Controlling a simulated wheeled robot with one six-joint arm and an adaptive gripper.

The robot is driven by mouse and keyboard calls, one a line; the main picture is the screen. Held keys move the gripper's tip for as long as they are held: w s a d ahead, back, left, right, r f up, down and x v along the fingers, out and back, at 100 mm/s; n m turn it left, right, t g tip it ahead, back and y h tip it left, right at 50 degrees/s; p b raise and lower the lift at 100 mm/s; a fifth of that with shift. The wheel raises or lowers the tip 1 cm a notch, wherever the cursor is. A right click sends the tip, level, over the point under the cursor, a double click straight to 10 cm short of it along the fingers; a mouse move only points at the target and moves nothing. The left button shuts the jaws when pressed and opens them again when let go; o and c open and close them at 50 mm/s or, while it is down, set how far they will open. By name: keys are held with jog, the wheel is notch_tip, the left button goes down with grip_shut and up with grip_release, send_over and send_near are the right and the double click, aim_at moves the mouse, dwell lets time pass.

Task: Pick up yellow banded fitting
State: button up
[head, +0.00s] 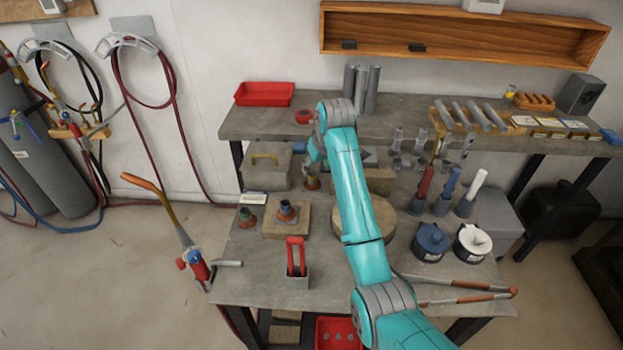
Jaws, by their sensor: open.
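A small dark fitting with an orange-yellow tone (312,183) stands on the workbench, partly hidden under my gripper. Its band is too small to read clearly. My gripper (309,171) is open, just above this fitting. I cannot tell whether the fingers touch or surround it. A second fitting with a blue band (287,212) stands on a square wooden block (272,228). A third fitting with a green band and reddish base (247,217) stands to its left on the bench.
A grey case with a yellow handle (267,172) stands left of my gripper. A red-handled tool in a holder (296,262) is in front. My arm hides part of a round wooden board (340,222). Blue (432,242) and white (472,242) canisters stand right.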

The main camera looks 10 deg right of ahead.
aim_at(314, 175)
jog(key=shift+x, duration=4)
jog(key=shift+c, duration=0.3)
grip_shut()
